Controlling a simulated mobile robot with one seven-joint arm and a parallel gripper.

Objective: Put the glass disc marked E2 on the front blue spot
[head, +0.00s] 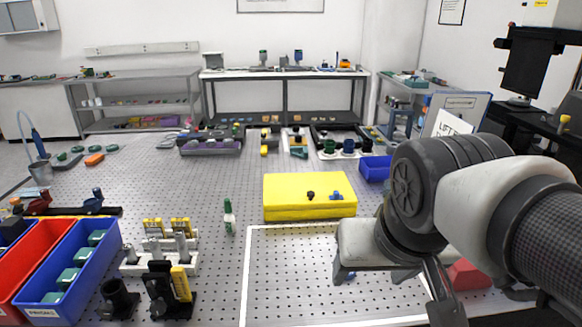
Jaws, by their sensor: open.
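My gripper (394,296) is at the lower right, over the white-bordered area of the perforated table. Its fingers are spread apart and I see nothing held between them. A small blue patch (351,275) shows by its left finger; I cannot tell whether it is a blue spot. I cannot make out a glass disc or an E2 mark. My arm and gripper hide part of the table at the right.
A yellow block (290,208) with small knobs on top stands behind the bordered area. A blue bin (375,169) is behind my arm. Blue and red bins (37,262) and black-and-yellow fixtures (160,289) stand at the left. The bordered area's left part is clear.

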